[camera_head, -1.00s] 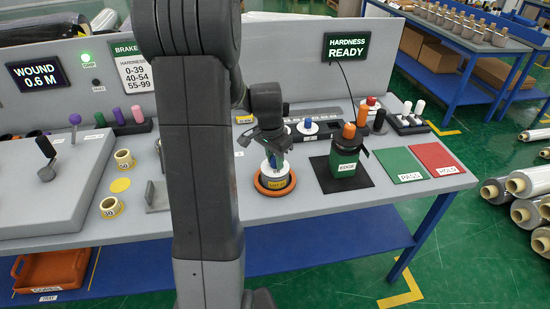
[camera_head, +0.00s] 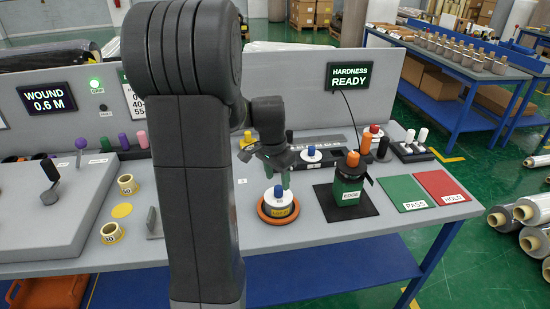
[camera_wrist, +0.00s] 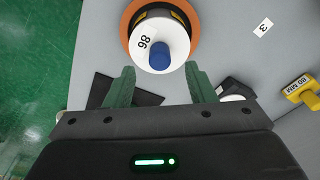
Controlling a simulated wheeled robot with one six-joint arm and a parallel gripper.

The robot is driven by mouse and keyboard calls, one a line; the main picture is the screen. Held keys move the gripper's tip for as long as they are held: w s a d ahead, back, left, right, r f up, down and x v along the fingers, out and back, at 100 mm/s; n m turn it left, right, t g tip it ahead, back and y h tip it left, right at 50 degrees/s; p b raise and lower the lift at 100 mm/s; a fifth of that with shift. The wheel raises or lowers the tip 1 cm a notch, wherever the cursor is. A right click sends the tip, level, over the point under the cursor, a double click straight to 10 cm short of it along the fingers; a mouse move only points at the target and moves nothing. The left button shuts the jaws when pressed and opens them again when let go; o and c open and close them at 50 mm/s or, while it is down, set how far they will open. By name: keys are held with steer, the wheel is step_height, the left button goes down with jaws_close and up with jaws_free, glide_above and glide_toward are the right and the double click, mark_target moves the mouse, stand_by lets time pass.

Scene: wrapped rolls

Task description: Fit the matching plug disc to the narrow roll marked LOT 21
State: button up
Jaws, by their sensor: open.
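A short roll with a yellow label (camera_head: 280,211) stands upright in an orange ring (camera_head: 262,217) on the bench; its label is too small to read surely. A white disc with a blue knob (camera_head: 278,191) sits on top of it. In the wrist view the white disc (camera_wrist: 140,30) bears a black number, perhaps 98 or 86, and its blue knob (camera_wrist: 156,55) stands up. My gripper (camera_head: 284,178) is just above the knob, with its green fingers apart. In the wrist view my gripper (camera_wrist: 161,85) is open and empty, and the knob lies beyond the fingertips.
A green roll marked EDGE (camera_head: 347,186) stands on a black mat (camera_head: 325,200) to the right. Another blue-knobbed disc (camera_head: 311,152) is behind. Green PASS (camera_head: 404,193) and red HOLD (camera_head: 444,186) pads lie at right.

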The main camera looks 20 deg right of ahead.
mark_target(278, 187)
step_height(278, 187, up, 9)
steer(key=a, duration=0.1)
steer(key=shift+s, duration=0.2)
stand_by(0.4)
steer(key=f, duration=0.4)
steer(key=d+f, duration=0.1)
steer(key=f, duration=0.8)
steer(key=shift+w+d+f, duration=0.25)
steer(key=shift+f, duration=0.1)
steer(key=shift+r+p, duration=0.3)
steer(key=shift+r, duration=0.1)
steer(key=shift+f+b, duration=0.25)
steer(key=shift+b, duration=0.1)
